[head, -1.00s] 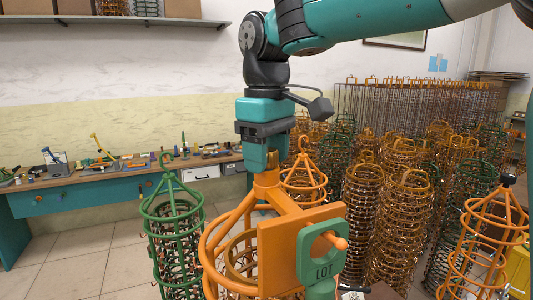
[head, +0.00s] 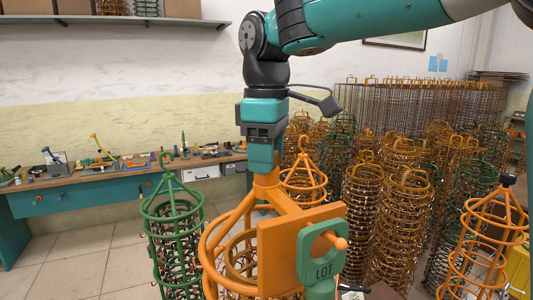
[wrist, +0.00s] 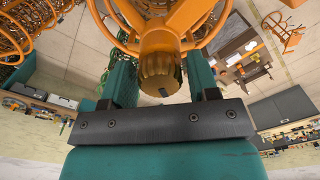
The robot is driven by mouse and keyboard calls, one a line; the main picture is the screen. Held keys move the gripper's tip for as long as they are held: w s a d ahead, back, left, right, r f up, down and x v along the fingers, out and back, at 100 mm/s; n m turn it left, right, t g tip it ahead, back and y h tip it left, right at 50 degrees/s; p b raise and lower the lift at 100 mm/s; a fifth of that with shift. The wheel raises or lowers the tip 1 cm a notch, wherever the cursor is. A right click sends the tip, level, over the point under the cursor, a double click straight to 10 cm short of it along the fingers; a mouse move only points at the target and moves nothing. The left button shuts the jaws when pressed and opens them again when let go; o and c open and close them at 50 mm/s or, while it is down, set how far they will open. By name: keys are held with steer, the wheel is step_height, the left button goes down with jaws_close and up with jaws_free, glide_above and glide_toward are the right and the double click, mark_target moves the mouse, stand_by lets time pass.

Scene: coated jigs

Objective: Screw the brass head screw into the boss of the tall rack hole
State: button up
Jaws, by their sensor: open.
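The tall orange rack (head: 208,262) stands in the middle foreground of the head view. Its sloping tubes meet at an upright boss (head: 266,181) on top. My gripper (head: 265,170) points straight down over this boss. In the wrist view a fluted, brownish-gold knob, which looks like the brass screw head (wrist: 159,70), sits between my two teal fingers. The fingers are open, with a gap on each side of the knob. A small dark spot shows on the knob's end. The screw's shank and the boss hole are hidden, so I cannot tell its depth.
An orange plate (head: 275,258) with a green LOT tag (head: 321,270) is on the rack's front. A green rack (head: 150,237) stands close left, another orange rack (head: 465,250) at right. Many racks crowd behind. A workbench (head: 100,186) with tools lines the wall.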

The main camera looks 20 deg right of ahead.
steer(key=shift+n, duration=0.8)
steer(key=shift+n, duration=1.7)
steer(key=shift+c, duration=0.5)
steer(key=c, duration=0.4)
steer(key=shift+m, duration=0.9)
